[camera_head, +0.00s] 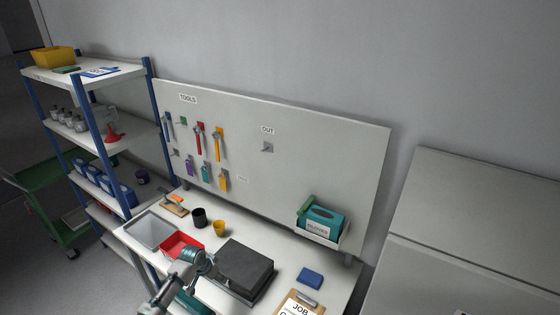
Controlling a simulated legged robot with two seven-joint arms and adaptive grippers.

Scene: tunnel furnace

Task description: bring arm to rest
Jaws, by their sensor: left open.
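My left arm comes in at the bottom of the head view, left of centre. My left gripper (205,264) is open and small in the picture, over the workbench (226,308). It appears between the red tray (178,243) and the dark grey box (246,267). I see nothing held in it. Its fingertips are hard to make out, and I cannot tell how high above the bench it is. My right gripper is not in view.
A grey bin (149,230), black cup (199,217), yellow cup (219,228), blue block (310,277) and clipboard (299,305) are on the bench. A tool board (300,150) stands behind, with a glove box (321,221). Shelves (108,74) and a green cart (40,178) are left.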

